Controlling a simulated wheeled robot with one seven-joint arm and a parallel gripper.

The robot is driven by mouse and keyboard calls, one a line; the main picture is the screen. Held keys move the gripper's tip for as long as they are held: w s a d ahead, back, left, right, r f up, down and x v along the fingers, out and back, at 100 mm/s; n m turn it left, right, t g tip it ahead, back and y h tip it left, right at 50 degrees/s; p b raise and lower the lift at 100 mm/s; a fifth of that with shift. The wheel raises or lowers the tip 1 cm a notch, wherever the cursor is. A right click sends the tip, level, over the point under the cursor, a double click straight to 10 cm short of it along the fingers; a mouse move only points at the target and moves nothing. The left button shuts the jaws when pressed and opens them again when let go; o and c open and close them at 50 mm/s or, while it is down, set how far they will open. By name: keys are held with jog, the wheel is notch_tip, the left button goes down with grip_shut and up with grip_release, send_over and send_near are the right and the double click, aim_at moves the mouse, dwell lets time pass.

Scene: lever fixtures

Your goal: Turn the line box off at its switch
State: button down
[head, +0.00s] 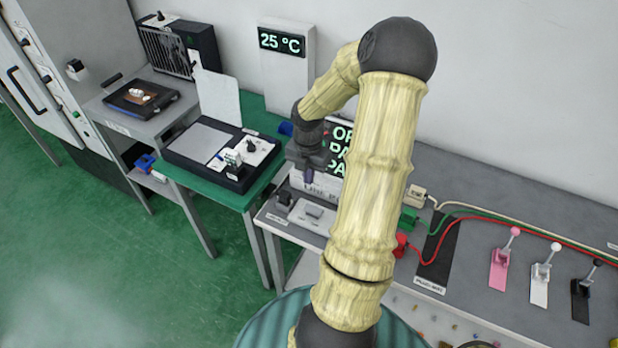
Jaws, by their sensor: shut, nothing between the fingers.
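A box with a dark display of green letters (338,138) stands on the grey bench, partly hidden behind my arm. A white strip with small print (318,184) sits below the display. In front of it is a light grey plate with a raised rocker-like piece (313,212), and a small dark knob or switch (284,197) is to its left. I cannot read which of these is labelled as the line box. My gripper (308,176) points down, shut and empty, just above and behind these parts; whether it touches anything I cannot tell.
Red (402,245) and green (408,219) plugs with cables lie right of my arm. Pink (499,268), white (540,284) and black (581,298) levers stand farther right. A green table (204,178) with a black-framed device is to the left, with open green floor before it.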

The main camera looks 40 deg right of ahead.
aim_at(309, 207)
notch_tip(309, 207, down, 11)
jog(key=shift+f, duration=0.1)
jog(key=shift+w+a+f, duration=0.15)
jog(key=shift+f, duration=0.2)
jog(key=shift+d, duration=0.25)
